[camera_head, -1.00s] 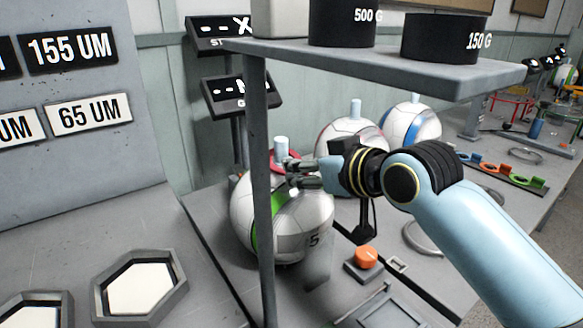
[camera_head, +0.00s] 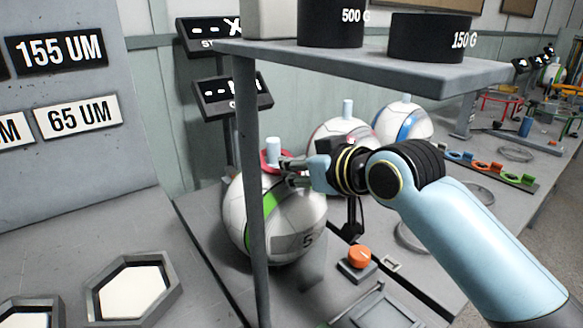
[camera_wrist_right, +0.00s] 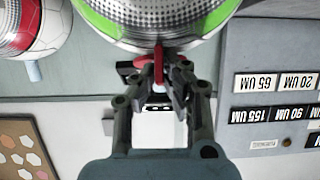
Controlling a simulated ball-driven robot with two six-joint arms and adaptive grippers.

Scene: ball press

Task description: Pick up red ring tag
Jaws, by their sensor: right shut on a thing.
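The red ring tag (camera_head: 268,163) sits around the pale peg (camera_head: 273,148) on top of the white and green ball (camera_head: 273,215). My right gripper (camera_head: 284,171) reaches in from the right and is shut on the tag's near side. In the right wrist view, the red tag (camera_wrist_right: 159,66) stands between the fingertips of my right gripper (camera_wrist_right: 160,85), close against the ball (camera_wrist_right: 155,18). The fingers and the post partly hide the ring in the head view. My left gripper is not in view.
A grey post (camera_head: 253,200) and shelf (camera_head: 370,62) with black weights (camera_head: 430,38) stand close in front of my right arm. Two more balls (camera_head: 342,142) are behind. An orange button (camera_head: 360,256) is on the bench. Hexagonal trays (camera_head: 132,288) lie at lower left.

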